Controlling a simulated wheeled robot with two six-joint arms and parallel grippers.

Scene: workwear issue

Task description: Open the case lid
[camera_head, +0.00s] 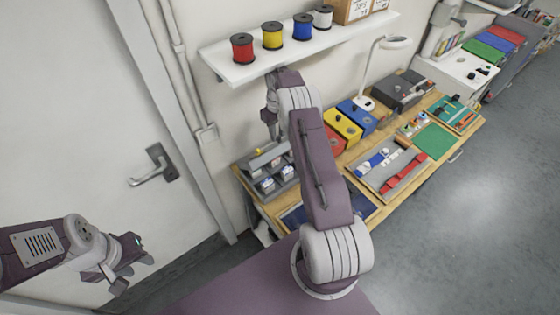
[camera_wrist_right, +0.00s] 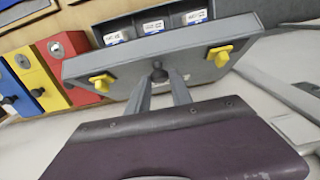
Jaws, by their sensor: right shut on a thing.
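The grey case (camera_head: 268,186) stands at the left end of the workbench in the head view, with its labelled compartments uncovered. Its grey lid (camera_wrist_right: 195,65) with two yellow latches (camera_wrist_right: 218,55) fills the upper middle of the right wrist view, raised and tilted. My right gripper (camera_wrist_right: 158,80) is shut on the dark knob (camera_wrist_right: 158,73) in the middle of the lid's edge. In the head view my right arm partly hides the lid, and the fingertips are hard to make out. My left gripper (camera_head: 136,270) is open and empty in front of the door, far from the case.
Red, yellow and blue boxes (camera_head: 343,125) stand right of the case. A shelf (camera_head: 232,70) with several spools is above it. A tray (camera_head: 372,160) with straps lies further right. The door handle (camera_head: 152,165) is at left. Open floor lies at the right.

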